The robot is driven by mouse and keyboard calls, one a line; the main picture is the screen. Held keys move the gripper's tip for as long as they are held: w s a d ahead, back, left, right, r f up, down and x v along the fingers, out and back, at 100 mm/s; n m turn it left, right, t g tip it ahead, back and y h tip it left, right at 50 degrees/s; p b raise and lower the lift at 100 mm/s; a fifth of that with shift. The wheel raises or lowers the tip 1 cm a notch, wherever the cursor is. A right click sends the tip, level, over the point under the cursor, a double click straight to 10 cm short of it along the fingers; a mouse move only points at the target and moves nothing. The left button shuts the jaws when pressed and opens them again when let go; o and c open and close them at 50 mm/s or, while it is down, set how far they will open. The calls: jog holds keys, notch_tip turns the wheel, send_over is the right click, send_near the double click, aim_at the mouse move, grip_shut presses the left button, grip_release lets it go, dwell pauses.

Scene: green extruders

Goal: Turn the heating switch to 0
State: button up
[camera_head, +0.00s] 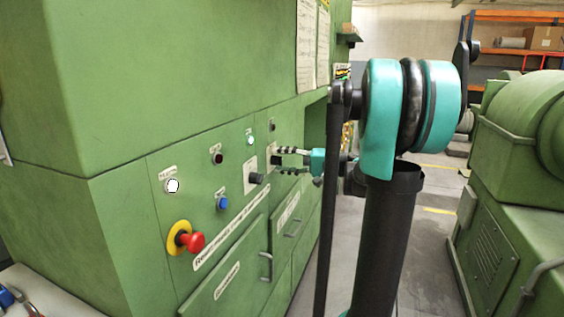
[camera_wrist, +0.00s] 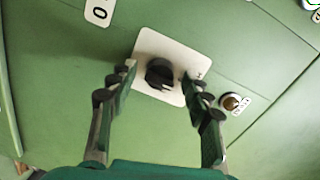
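A black rotary knob (camera_wrist: 160,73) sits on a white square plate (camera_wrist: 148,46) on a green panel in the wrist view. My gripper (camera_wrist: 160,78) is open, with one finger on each side of the knob. I cannot tell whether the fingers touch it. A pale pointer mark on the knob shows toward its lower right. In the head view my gripper (camera_head: 282,158) reaches from the right to the panel, at the rearmost visible switch plate (camera_head: 272,149). The knob there is largely hidden by the fingers.
Another black rotary switch (camera_head: 256,178) is nearer on the panel. A red emergency button (camera_head: 192,242), a blue button (camera_head: 222,203) and a white button (camera_head: 172,186) are close by. Drawer handles (camera_head: 266,266) stick out below. A green machine (camera_head: 520,130) stands at right, across open floor.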

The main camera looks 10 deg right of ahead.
jog(key=shift+d, duration=0.1)
jog(key=v, duration=1.1)
jog(key=shift+s+d, duration=0.25)
jog(key=shift+d, duration=0.1)
jog(key=s+a+f+g+h, duration=0.2)
jog(key=s+a+f+h, duration=0.25)
jog(key=f, duration=0.45)
jog(key=s+a+f+g+h, duration=0.25)
jog(key=s+a+f, duration=0.3)
jog(key=f, duration=0.35)
jog(key=s+d+f+n+h, duration=0.3)
jog(key=s+d+f+h, duration=0.1)
jog(key=s+f+h, duration=0.4)
notch_tip(320, 180, down, 4)
jog(key=s, duration=0.2)
jog(key=shift+s+d, duration=0.25)
jog(key=shift+d, duration=0.1)
jog(key=shift+f+t, duration=0.1)
jog(key=shift+t, duration=0.15)
jog(key=shift+c, duration=0.6)
